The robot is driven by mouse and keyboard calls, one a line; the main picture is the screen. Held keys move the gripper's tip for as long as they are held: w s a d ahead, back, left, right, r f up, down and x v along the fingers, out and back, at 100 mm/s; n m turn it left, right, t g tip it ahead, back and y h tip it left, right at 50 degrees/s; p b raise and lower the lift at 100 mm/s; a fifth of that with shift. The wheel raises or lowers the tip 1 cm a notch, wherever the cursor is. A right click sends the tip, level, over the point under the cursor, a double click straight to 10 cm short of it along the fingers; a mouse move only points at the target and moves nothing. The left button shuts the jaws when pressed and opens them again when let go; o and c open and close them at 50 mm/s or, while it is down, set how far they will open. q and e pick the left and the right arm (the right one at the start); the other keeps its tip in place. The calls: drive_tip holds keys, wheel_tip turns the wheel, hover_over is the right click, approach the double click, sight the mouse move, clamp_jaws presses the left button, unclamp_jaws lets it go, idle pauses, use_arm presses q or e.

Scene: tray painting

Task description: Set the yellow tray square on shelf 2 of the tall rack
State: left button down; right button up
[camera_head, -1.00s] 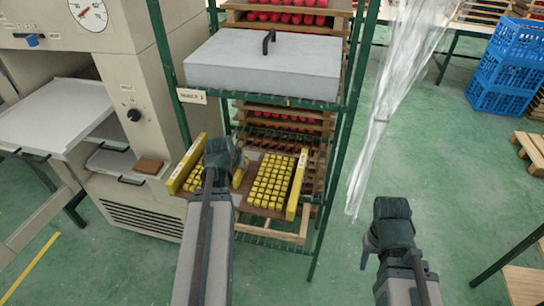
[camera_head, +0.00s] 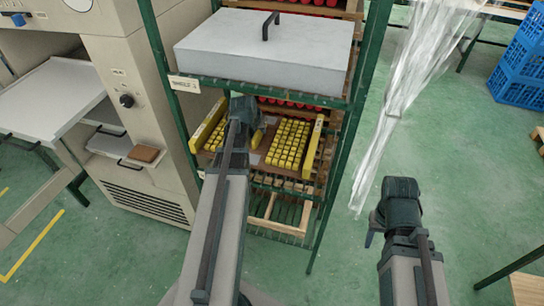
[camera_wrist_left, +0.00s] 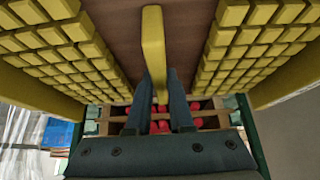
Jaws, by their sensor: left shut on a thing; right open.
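The yellow tray (camera_head: 313,146) has a brown base, yellow side walls and rows of small yellow blocks. In the head view it is under the rack's upper shelf, between the green posts. My left gripper (camera_head: 249,128) is shut on its yellow middle handle, which shows between the fingers in the left wrist view (camera_wrist_left: 153,50). The tall rack (camera_head: 158,72) is green metal, with a small shelf label (camera_head: 184,84) whose number I cannot read surely. Whether the tray touches a shelf is hidden. My right gripper (camera_head: 372,232) is open and empty, right of the rack.
A grey lidded slab (camera_head: 262,52) lies on the shelf above the tray. A wooden frame (camera_head: 277,224) lies on the shelf below. Red items on wooden trays show behind. A beige machine (camera_head: 140,150) stands close left, and clear plastic sheeting (camera_head: 385,135) hangs right.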

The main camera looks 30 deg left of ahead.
sight(272, 125)
use_arm(q)
drive_tip(key=w+f+b, duration=0.1)
drive_tip(key=w, duration=0.1)
drive_tip(key=w+f, duration=0.1)
drive_tip(key=w, duration=0.2)
drive_tip(key=w+f+b, duration=0.1)
drive_tip(key=w+f, duration=0.1)
drive_tip(key=shift+w+b, duration=0.2)
drive_tip(key=shift+b, duration=0.15)
drive_tip(key=shift+w+d+f, duration=0.1)
drive_tip(key=shift+w, duration=0.4)
wheel_tip(272, 125, down, 10)
drive_tip(key=b, duration=1)
drive_tip(key=shift+f, duration=0.1)
use_arm(e)
wheel_tip(272, 125, down, 14)
use_arm(q)
drive_tip(key=shift+s, duration=0.1)
use_arm(e)
drive_tip(key=shift+f, duration=0.1)
drive_tip(key=shift+f, duration=0.1)
use_arm(q)
drive_tip(key=c, duration=1.2)
unclamp_jaws()
drive_tip(key=shift+c, duration=0.2)
drive_tip(key=o, duration=0.4)
drive_tip(key=shift+o, duration=0.2)
